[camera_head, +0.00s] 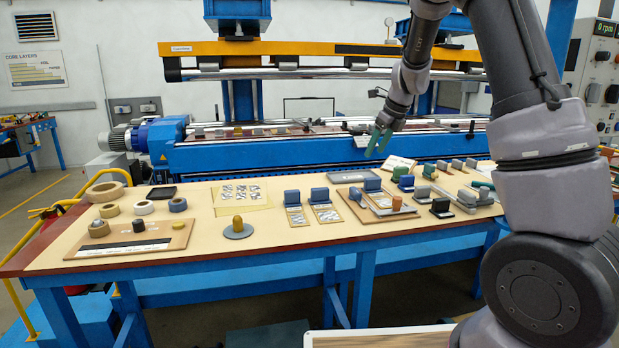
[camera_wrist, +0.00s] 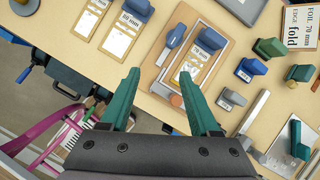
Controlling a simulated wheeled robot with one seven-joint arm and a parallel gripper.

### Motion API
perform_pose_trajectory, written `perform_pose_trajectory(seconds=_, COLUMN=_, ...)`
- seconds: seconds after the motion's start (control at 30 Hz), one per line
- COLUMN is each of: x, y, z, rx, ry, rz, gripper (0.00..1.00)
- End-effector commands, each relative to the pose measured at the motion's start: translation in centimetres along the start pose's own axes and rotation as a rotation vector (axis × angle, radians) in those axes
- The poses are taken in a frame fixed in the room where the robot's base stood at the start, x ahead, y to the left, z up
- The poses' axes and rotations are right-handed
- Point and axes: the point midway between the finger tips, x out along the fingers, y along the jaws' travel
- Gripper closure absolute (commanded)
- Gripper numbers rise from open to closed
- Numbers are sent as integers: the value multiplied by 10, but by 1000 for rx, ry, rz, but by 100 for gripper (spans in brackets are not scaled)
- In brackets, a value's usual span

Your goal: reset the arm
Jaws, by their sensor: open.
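My gripper (camera_head: 378,140) is open and empty, held in the air above the back right part of the workbench (camera_head: 300,261). My arm comes in from the right side of the head view and reaches up and over, with the gripper pointing down. In the wrist view the two green fingers of my gripper (camera_wrist: 163,103) are spread apart with nothing between them. Below them lie the bench's front edge and a wooden board (camera_wrist: 214,75) with blue-handled pieces on it. The fingers touch nothing that I can see.
Several tape rolls (camera_head: 106,191) stand at the bench's left. Blue-topped blocks with cards (camera_head: 320,196) sit mid-bench. Several small blocks crowd the right. A blue winding machine with a yellow beam (camera_head: 300,48) stands behind the bench. The strip along the bench's front is mostly clear.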

Motion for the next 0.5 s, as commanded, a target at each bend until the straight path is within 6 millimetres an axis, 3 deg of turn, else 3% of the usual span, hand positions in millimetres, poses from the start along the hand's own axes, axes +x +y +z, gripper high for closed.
perform_pose_trajectory(seconds=0.03, x=-24, y=6, z=-6, rx=-83, ry=-28, rz=15, gripper=38)
perform_pose_trajectory(seconds=0.2, x=-88, y=34, z=-28, rx=-425, ry=-95, rz=35, gripper=38)
perform_pose_trajectory(seconds=0.5, x=-187, y=94, z=-81, rx=-1090, ry=-162, rz=-49, gripper=38)
